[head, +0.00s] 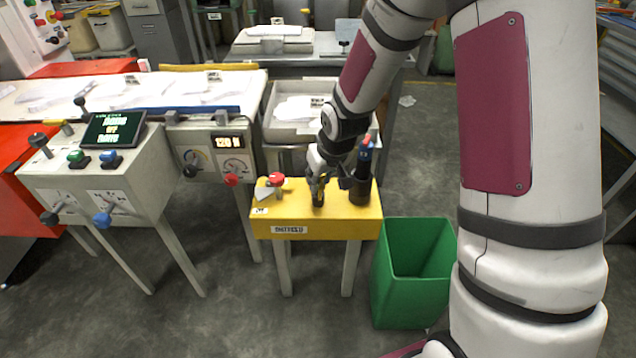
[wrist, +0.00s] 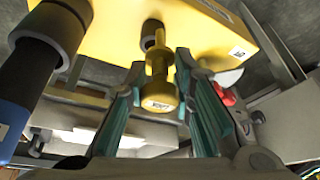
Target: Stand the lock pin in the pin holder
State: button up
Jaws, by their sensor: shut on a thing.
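The yellow lock pin (wrist: 160,85), with a small label on its head, is between the teal-padded fingers of my gripper (wrist: 160,105) in the wrist view. My gripper is shut on it. The pin's far end points at a small dark round holder (wrist: 148,30) on the yellow stand (wrist: 205,30). The pin overlaps the holder's opening in this view, and I cannot tell whether its tip is inside. In the head view my gripper (head: 318,178) is pointed down over the yellow stand (head: 345,228), with the dark holder (head: 318,200) just below; the fingers mostly hide the pin.
A taller black cup (head: 359,190) with a blue and red item (head: 366,153) stands close right of my gripper. A red-knobbed piece (head: 276,181) is on the stand's left. A green bin (head: 412,290) is on the floor at right. A control console (head: 110,180) stands left.

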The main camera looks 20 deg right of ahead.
jog(key=shift+w+d+f+b, duration=0.15)
jog(key=shift+w+f+b, duration=0.25)
jog(key=shift+w+f, duration=0.5)
jog(key=shift+w+d+f+b, duration=0.1)
jog(key=shift+w+f+b, duration=0.25)
jog(key=shift+w+f, duration=0.55)
jog(key=shift+s+f, duration=0.1)
jog(key=shift+f, duration=0.05)
jog(key=shift+f+b, duration=0.35)
jog(key=shift+f, duration=0.05)
jog(key=shift+f, duration=0.2)
jog(key=o, duration=0.9)
jog(key=shift+o, duration=0.2)
